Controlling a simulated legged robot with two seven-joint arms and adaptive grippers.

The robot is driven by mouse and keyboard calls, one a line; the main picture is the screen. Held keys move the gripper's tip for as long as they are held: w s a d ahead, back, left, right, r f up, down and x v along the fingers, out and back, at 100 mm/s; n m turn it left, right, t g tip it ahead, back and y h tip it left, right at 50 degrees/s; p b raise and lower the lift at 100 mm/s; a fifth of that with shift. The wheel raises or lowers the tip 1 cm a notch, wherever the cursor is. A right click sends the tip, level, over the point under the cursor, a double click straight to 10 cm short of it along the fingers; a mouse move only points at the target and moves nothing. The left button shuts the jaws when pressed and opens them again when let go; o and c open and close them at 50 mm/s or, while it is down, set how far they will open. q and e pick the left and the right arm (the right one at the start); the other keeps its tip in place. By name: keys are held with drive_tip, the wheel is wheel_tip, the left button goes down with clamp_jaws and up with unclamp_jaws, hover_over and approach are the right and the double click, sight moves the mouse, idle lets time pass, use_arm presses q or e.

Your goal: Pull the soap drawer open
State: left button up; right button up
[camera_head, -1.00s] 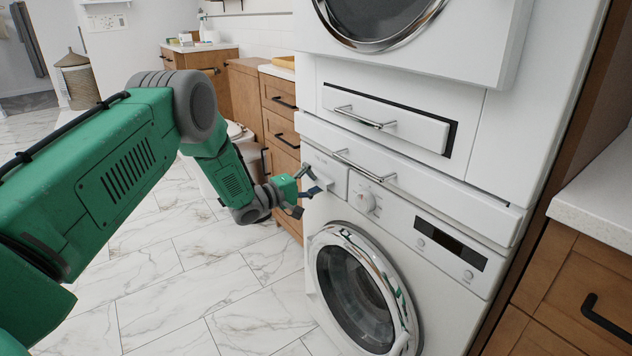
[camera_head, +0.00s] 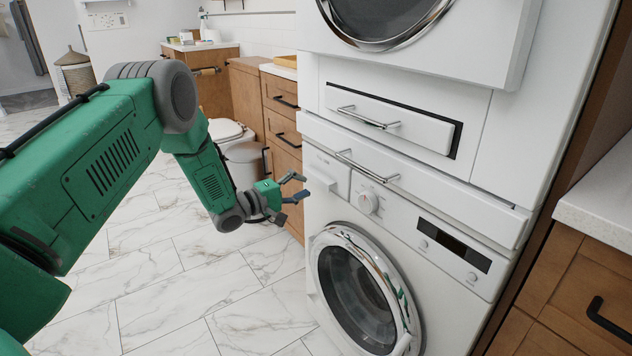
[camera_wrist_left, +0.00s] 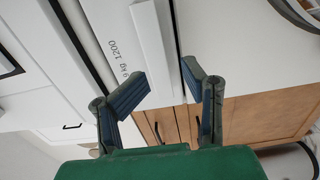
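The soap drawer (camera_head: 327,172) is a white panel at the top left of the washing machine front, left of the round dial (camera_head: 368,201). It looks about flush with the front. In the left wrist view its face (camera_wrist_left: 113,35) carries "9 kg 1200" print, beside a raised white lip (camera_wrist_left: 150,47). My left gripper (camera_head: 299,186) is just left of and in front of the drawer, with its fingers apart and nothing between them. In the left wrist view the open fingers (camera_wrist_left: 164,82) point toward the lip, apparently without contact. My right gripper is out of view.
Above the drawer is a long panel with a bar handle (camera_head: 366,166). The washer's round door (camera_head: 360,280) is below. Wooden cabinets (camera_head: 282,125) stand left of the washer, with a toilet (camera_head: 230,133) behind my gripper. The marble floor (camera_head: 190,285) in front is clear.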

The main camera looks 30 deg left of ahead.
use_arm(q)
drive_tip(key=v, duration=0.7)
drive_tip(key=shift+s, duration=0.3)
drive_tip(key=shift+a, duration=0.1)
